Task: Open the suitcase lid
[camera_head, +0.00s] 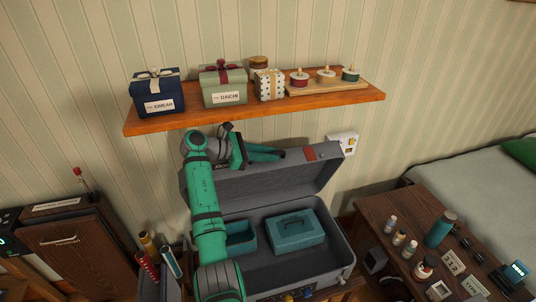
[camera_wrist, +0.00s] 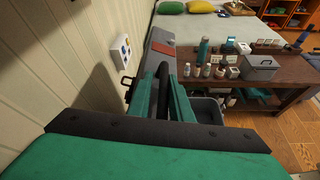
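The grey suitcase (camera_head: 345,262) stands below the wall shelf. Its lid (camera_head: 315,176) is raised, standing up near the wall and leaning back. Inside the base are a teal case with a handle (camera_head: 295,230) and an open teal box (camera_head: 240,236). My gripper (camera_head: 280,154) lies along the lid's upper edge. The wrist view shows its green fingers (camera_wrist: 164,100) with a dark curved bar between or just beyond them; whether they grip it is unclear. A reddish-brown patch (camera_wrist: 163,47) on the lid is ahead of the fingertips.
A wooden shelf (camera_head: 350,98) with gift boxes hangs close above my arm. A white wall plate (camera_head: 342,142) is behind the lid. A dark wooden table (camera_head: 385,212) with bottles stands at the right, a bed (camera_head: 460,165) behind it. A wooden cabinet (camera_head: 75,245) is at the left.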

